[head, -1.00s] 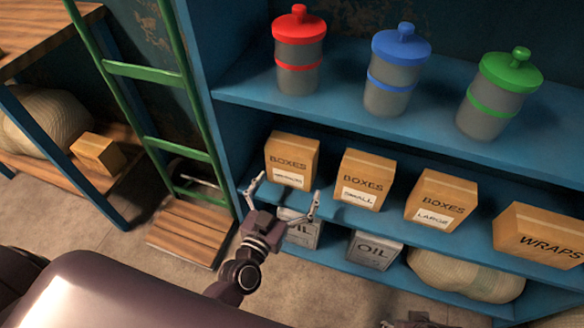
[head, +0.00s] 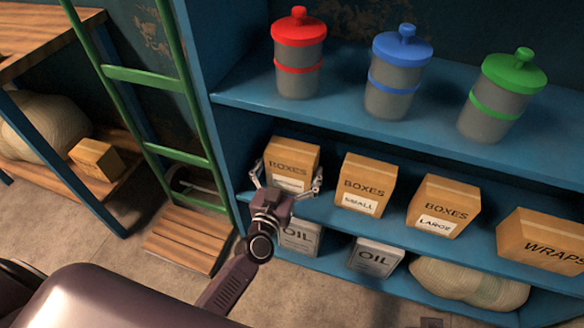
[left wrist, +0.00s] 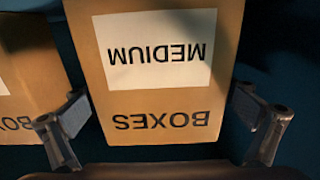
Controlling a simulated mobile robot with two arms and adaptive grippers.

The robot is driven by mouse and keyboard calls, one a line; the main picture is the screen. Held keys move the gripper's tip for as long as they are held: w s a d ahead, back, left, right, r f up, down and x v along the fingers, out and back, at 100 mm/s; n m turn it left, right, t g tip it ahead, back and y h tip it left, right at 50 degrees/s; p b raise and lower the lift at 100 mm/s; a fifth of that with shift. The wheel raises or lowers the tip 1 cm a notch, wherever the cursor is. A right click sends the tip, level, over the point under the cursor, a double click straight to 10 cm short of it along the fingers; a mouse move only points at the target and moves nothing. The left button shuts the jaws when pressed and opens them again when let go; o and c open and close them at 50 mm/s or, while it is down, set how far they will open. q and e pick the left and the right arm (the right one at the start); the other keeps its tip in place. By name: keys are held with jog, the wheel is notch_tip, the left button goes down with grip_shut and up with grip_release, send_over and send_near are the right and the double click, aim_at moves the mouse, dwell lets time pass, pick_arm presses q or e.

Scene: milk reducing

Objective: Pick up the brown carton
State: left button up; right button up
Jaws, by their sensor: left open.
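A brown carton (head: 291,160) marked BOXES stands on the middle blue shelf, leftmost in its row. In the left wrist view the same carton (left wrist: 160,100) fills the middle, and its label reads MEDIUM upside down. My left gripper (head: 287,178) is open in front of this carton, with one finger near each side of it. In the left wrist view the fingers show at the lower left and lower right of the carton, with visible gaps. My gripper hides the carton's lower front in the head view. My right gripper is not clearly visible.
To the right stand similar cartons marked SMALL (head: 365,184), LARGE (head: 442,206) and WRAPS (head: 540,240). Lidded canisters (head: 390,85) stand on the shelf above. Grey OIL boxes (head: 374,257) and a sack (head: 465,285) are below. A green ladder (head: 187,110) is at the left.

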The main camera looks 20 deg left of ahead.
aim_at(296, 142)
pick_arm(q)
jog(key=shift+c, duration=0.3)
jog(key=c, duration=1)
jog(key=shift+r, duration=0.1)
jog(key=shift+c, duration=1)
jog(key=shift+r, duration=0.15)
pick_arm(e)
jog(key=shift+w, duration=0.1)
pick_arm(q)
notch_tip(296, 142, up, 5)
jog(key=p, duration=0.3)
jog(key=shift+f, duration=0.2)
notch_tip(296, 142, up, 4)
jog(key=p, duration=0.2)
jog(key=shift+r+p, duration=0.15)
jog(key=shift+p, duration=0.25)
jog(key=shift+r, duration=0.4)
pick_arm(e)
jog(key=s+f, duration=0.3)
jog(key=f, duration=0.6)
jog(key=s+f+g, duration=0.1)
jog(key=s+f, duration=0.2)
jog(key=f, duration=0.7)
jog(key=shift+s+d+f, duration=0.25)
jog(key=shift+d, duration=0.05)
